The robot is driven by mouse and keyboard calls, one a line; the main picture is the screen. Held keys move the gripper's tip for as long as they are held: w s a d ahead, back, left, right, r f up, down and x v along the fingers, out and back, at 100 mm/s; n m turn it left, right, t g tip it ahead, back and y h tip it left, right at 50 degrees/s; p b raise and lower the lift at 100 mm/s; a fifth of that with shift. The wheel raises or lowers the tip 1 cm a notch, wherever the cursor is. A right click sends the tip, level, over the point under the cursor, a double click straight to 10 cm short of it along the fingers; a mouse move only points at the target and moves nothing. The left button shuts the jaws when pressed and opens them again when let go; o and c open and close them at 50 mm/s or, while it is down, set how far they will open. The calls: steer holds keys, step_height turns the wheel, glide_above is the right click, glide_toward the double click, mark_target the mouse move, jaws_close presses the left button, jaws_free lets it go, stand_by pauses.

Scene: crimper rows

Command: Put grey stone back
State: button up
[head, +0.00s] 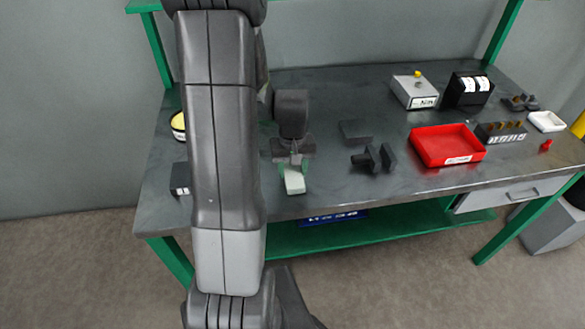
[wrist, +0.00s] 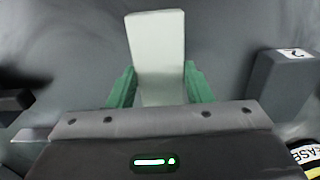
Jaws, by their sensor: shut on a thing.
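The grey stone (head: 294,182) is a pale, light-grey oblong block. My gripper (head: 291,167) is shut on it near the front edge of the workbench, and the stone sticks out beyond the fingers toward that edge. In the wrist view the stone (wrist: 157,45) sits between the two green fingers of my gripper (wrist: 160,88). Its rear end is partly hidden by the gripper body. I cannot tell whether the stone touches the bench top.
A dark flat block (head: 356,130) and a black clamp-like tool (head: 373,158) lie to the right. Farther right is a red tray (head: 447,145). A dark box (wrist: 285,80) marked 2 stands left of the stone in the head view. Bare bench (head: 325,185) surrounds the stone.

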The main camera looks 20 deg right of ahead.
mark_target(293, 172)
steer(key=shift+f, duration=0.2)
steer(key=shift+f, duration=0.15)
steer(key=o, duration=1)
steer(key=shift+c, duration=0.2)
step_height(293, 172, up, 13)
steer(key=shift+f, duration=0.2)
